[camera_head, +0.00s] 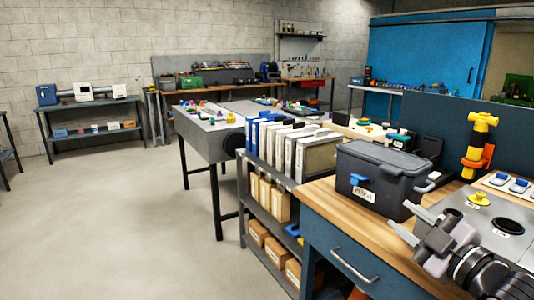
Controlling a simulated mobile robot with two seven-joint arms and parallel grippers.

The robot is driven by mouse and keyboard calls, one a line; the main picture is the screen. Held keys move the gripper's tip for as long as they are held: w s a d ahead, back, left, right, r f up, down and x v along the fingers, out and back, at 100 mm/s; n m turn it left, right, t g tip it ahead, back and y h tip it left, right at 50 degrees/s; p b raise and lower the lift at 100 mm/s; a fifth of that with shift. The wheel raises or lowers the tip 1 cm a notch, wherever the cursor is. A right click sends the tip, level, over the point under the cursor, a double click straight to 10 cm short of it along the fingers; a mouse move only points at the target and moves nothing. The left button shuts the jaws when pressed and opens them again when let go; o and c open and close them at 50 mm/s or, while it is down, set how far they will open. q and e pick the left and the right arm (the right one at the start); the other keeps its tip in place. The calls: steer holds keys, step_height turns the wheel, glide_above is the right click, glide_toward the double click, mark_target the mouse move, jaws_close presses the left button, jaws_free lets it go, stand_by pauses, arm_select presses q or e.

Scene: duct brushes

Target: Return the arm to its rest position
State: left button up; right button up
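My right arm comes in from the lower right corner over the wooden workbench. Its gripper (411,223) is above the bench, in front of the dark lidded bin and left of a grey plate. Its two light grey fingers point up and left and stand apart, with nothing seen between them. My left arm and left gripper are not in view.
A dark lidded bin (374,178) stands on the workbench (328,196). A yellow and orange upright tool (480,145) stands by the blue panel. A grey plate (502,222) has a yellow knob (479,198) and round holes. White binders (288,150) fill a shelf. Floor at left is clear.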

steer(key=s+f+m+g+h, duration=0.1)
steer(key=s+f+m, duration=0.15)
steer(key=f, duration=0.65)
steer(key=s+f+m+g+h, duration=0.15)
steer(key=s+f, duration=0.25)
steer(key=f, duration=0.5)
steer(key=s+d+f+m+g+h, duration=0.25)
steer(key=s+f+g, duration=0.25)
steer(key=s+f, duration=1.25)
steer(key=w+a+m+y, duration=0.1)
steer(key=a+m, duration=0.4)
steer(key=a, duration=0.4)
step_height(320, 180, up, 6)
steer(key=p, duration=0.7)
steer(key=shift+s+d+t, duration=0.15)
steer(key=shift+d+t, duration=0.2)
steer(key=shift+r, duration=0.1)
